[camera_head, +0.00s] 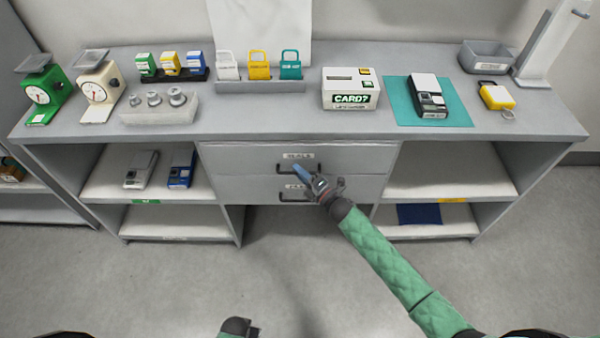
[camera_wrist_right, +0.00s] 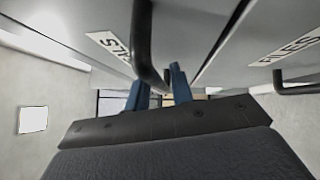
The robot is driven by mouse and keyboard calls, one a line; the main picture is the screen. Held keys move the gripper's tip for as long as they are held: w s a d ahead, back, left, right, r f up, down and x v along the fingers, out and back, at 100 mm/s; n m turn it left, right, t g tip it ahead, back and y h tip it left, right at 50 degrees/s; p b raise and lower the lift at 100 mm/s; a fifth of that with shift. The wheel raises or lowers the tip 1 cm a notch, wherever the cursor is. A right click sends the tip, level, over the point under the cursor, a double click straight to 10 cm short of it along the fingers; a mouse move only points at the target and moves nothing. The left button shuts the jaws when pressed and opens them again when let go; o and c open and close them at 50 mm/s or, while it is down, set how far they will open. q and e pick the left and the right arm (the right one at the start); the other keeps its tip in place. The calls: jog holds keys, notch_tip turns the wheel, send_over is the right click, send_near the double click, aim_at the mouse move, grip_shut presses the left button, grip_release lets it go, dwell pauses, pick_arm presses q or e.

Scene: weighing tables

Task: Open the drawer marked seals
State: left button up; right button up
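The upper drawer (camera_head: 352,159) in the middle of the grey table carries a white label reading SEALS (camera_head: 298,156) and a dark bar handle (camera_wrist_right: 146,40). Its front looks closed in the head view. My right gripper (camera_head: 303,172) is at this handle. The label is partly hidden in that view.
A second drawer (camera_head: 350,190) with its own handle and label lies directly below. Open shelves flank the drawers. Scales, weights, padlocks, a card box (camera_head: 350,89) and a grey bin (camera_head: 486,57) stand on the tabletop. The floor in front is clear.

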grip_shut()
jog(key=shift+s, duration=0.1)
